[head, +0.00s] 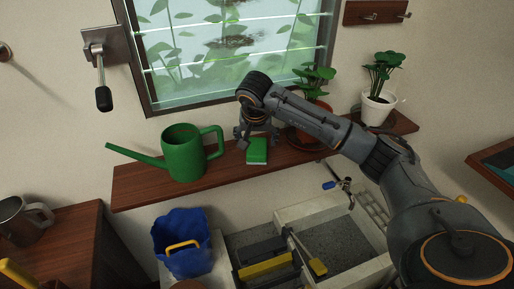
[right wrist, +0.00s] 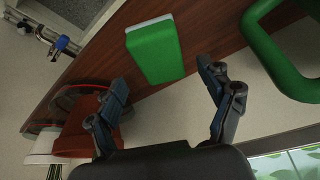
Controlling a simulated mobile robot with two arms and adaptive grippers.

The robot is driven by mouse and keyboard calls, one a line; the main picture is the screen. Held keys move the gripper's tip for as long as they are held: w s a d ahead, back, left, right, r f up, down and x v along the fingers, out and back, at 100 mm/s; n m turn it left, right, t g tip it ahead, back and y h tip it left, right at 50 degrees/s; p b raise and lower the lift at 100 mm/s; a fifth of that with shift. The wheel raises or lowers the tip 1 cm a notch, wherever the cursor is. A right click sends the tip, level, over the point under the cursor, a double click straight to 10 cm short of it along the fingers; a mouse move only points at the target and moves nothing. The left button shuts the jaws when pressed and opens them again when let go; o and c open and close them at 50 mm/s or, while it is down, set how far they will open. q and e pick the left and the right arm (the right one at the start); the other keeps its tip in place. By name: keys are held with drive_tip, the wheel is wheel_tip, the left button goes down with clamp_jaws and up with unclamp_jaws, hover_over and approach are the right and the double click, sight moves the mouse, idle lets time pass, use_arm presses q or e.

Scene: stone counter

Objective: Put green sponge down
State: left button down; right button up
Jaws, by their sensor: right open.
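The green sponge (head: 257,152), with a pale layer along one edge, rests on the wooden shelf (head: 135,191) below the window. It also shows in the right wrist view (right wrist: 156,52), lying just beyond the fingertips. My right gripper (head: 256,137) is directly above the sponge in the head view. In the right wrist view its two fingers (right wrist: 163,80) are spread wide with nothing between them, apart from the sponge. My left gripper does not show.
A green watering can (head: 185,153) stands left of the sponge. A potted plant in a terracotta pot (head: 313,117) and one in a white pot (head: 377,108) stand to the right. Below are a sink (head: 330,240) and a blue bucket (head: 181,245). The shelf's left end is clear.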

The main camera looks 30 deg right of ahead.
drive_tip(key=v, duration=0.6)
drive_tip(key=shift+r+b, duration=0.35)
drive_tip(key=shift+s, duration=0.15)
